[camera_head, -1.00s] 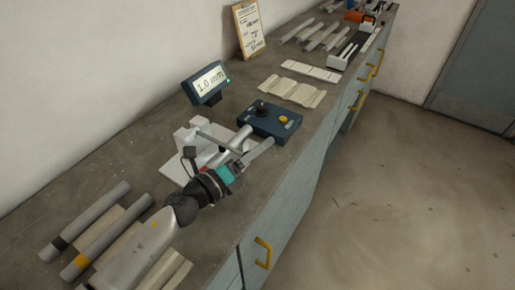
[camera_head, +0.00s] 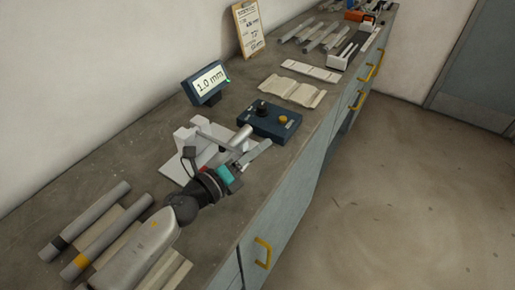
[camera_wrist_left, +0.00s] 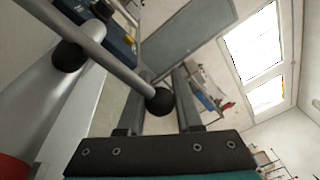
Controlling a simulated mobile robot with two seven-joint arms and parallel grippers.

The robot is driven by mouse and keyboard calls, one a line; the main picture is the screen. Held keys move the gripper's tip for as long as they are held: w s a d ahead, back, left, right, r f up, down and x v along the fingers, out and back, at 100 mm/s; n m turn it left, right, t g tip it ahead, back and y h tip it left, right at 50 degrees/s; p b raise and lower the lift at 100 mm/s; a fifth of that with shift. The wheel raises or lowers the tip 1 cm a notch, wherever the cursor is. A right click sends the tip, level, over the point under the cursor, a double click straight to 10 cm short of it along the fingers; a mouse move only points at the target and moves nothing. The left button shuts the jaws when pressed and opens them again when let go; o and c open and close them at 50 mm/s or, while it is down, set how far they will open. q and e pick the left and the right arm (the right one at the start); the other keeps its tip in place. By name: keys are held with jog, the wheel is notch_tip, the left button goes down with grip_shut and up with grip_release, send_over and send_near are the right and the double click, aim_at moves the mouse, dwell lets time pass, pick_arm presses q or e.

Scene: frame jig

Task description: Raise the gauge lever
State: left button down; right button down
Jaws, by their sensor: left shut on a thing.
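The gauge (camera_head: 188,137) is a white stand on a pale base, with a silver cylinder (camera_head: 243,134) beside it. Its grey lever (camera_head: 214,138) slants down toward my left gripper (camera_head: 250,155). In the left wrist view the lever (camera_wrist_left: 110,62) ends in a black ball knob (camera_wrist_left: 160,101) between the fingers of my left gripper (camera_wrist_left: 164,84), which is shut on the knob. In the head view the gripper hides the knob. The display (camera_head: 208,82) behind the gauge reads 1.0 mm. My right gripper is not in view.
A blue control box (camera_head: 268,120) with a black knob and a yellow button stands just beyond the gauge. Grey bars (camera_head: 88,215) lie at the near left. Pale trays (camera_head: 292,90) and a clipboard (camera_head: 248,28) are farther back. The wall borders the bench's left side.

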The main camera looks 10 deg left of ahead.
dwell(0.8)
pick_arm(q)
jog(key=shift+r+n+p, duration=0.4)
jog(key=shift+r+p, duration=0.25)
jog(key=shift+r, duration=0.15)
jog(key=w+a+r+n+t+y+p, duration=0.1)
jog(key=w+a+r+n+t+p, duration=0.2)
jog(key=a+r+n+p, duration=0.8)
jog(key=shift+w+a+r+n+p, duration=0.4)
jog(key=shift+w+r+n, duration=0.25)
jog(key=shift+r+n, duration=1.45)
jog(key=shift+f+n, duration=0.25)
jog(key=shift+n, duration=0.15)
jog(key=c, duration=0.6)
grip_release()
jog(key=shift+f, duration=0.1)
jog(key=b+v, duration=0.2)
jog(key=v, duration=1.3)
jog(key=shift+s, duration=0.15)
